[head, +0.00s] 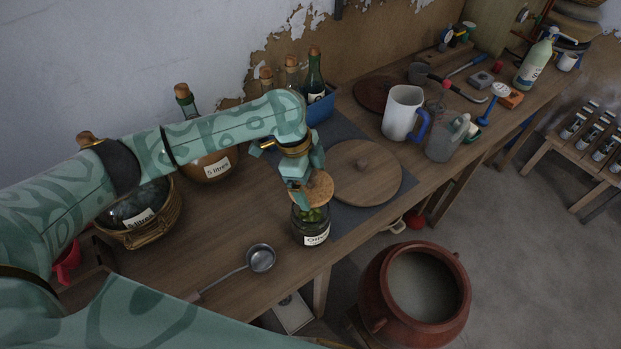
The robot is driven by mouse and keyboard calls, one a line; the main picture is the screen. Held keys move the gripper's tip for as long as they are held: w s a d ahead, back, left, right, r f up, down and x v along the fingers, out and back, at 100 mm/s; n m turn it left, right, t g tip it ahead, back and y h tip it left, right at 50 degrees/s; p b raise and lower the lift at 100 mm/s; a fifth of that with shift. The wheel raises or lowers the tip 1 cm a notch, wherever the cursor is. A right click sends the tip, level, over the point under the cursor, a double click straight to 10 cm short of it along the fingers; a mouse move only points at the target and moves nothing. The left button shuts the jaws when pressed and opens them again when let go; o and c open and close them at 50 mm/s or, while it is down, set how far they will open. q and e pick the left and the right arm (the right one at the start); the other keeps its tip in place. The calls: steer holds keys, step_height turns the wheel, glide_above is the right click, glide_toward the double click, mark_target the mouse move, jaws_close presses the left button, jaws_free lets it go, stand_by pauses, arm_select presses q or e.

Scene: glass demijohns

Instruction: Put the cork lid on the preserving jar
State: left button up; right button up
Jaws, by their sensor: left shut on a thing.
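The preserving jar (311,228) is glass with a pale label and green contents. It stands upright near the front edge of the wooden bench. The round cork lid (321,187) is at the jar's mouth, tilted in the picture and covering most of the opening. I cannot tell whether it rests on the rim or hangs just above it. My left gripper (303,190) comes down from above and is shut on the lid at its left side. The fingers hide part of the lid and of the jar's mouth. My right gripper is not in view.
A metal ladle (260,258) lies left of the jar. A round wooden board (367,173) lies close behind on a dark mat. Demijohns (211,168), a blue crate of bottles (322,107) and a white jug (400,114) stand farther back. A clay pot (372,292) is below.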

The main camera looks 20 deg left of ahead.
arm_select(q)
steer(key=shift+w, duration=0.2)
steer(key=shift+s+f, duration=0.2)
steer(key=shift+f, duration=0.4)
steer(key=shift+s+f, duration=0.15)
steer(key=shift+f, duration=0.4)
step_height(320, 180, down, 3)
steer(key=shift+w+f+b, duration=0.15)
steer(key=shift+b, duration=0.65)
steer(key=shift+f, duration=0.25)
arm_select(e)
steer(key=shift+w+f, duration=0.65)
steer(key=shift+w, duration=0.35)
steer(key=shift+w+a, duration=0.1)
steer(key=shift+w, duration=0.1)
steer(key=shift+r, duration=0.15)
arm_select(q)
steer(key=shift+r+p, duration=0.1)
steer(key=shift+p, duration=0.25)
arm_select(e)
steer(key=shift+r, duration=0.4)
arm_select(q)
steer(key=shift+p, duration=0.3)
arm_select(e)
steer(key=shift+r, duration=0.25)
